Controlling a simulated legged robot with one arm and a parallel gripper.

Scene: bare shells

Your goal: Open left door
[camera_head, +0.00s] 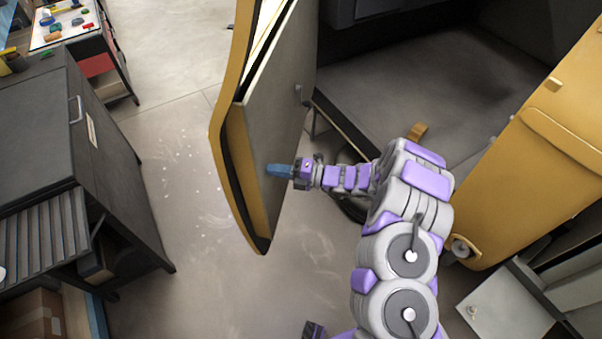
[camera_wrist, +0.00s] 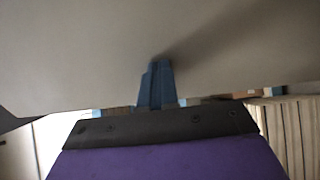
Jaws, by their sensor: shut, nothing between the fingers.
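The left door (camera_head: 272,110) is a yellow-edged panel with a grey inner face. It stands swung well open, out from the dark grey cabin or cabinet interior (camera_head: 420,85). My gripper (camera_head: 280,170) is shut and empty, with its blue fingertips at the lower part of the door's inner face. In the wrist view, the blue fingers (camera_wrist: 156,85) are together and reach up to the door's grey surface (camera_wrist: 80,50); they look to be touching it or very close.
A dark workbench with drawers (camera_head: 70,160) stands at the left, with open floor (camera_head: 175,170) between it and the door. A yellow panel (camera_head: 540,150) bounds the opening at the right. A table with small items (camera_head: 65,25) is at the back left.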

